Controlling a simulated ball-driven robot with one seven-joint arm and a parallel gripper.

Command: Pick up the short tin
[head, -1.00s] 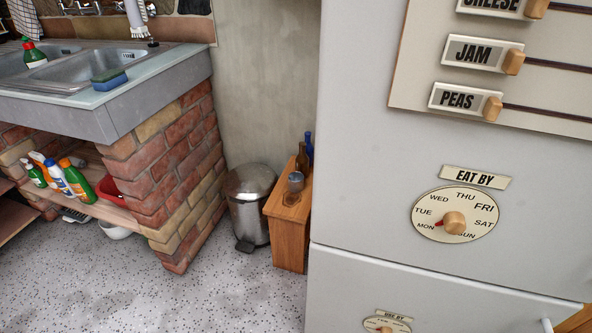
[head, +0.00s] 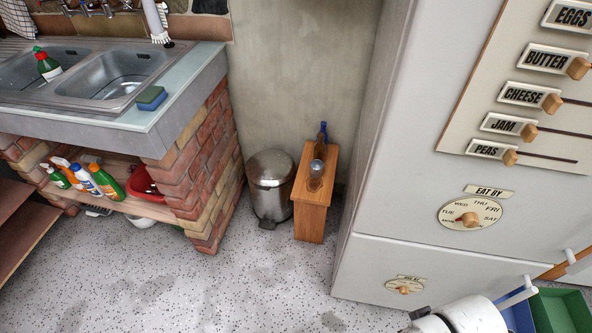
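I cannot make out a short tin for certain in the head view. A small grey, round-topped item (head: 316,168) stands on the narrow wooden stand (head: 311,215) between the pedal bin and the fridge. It is too small to tell whether it is a tin or a glass. A dark blue bottle (head: 322,135) stands behind it. White parts at the bottom right edge look like my arm. My gripper's fingers do not show.
A steel pedal bin (head: 270,187) stands left of the stand. The brick plinth (head: 205,165) carries the sink (head: 110,80), with bottles (head: 85,180) on a low shelf. The fridge (head: 400,215) fills the right. Blue and green crates (head: 562,312) show bottom right. Speckled floor is clear in front.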

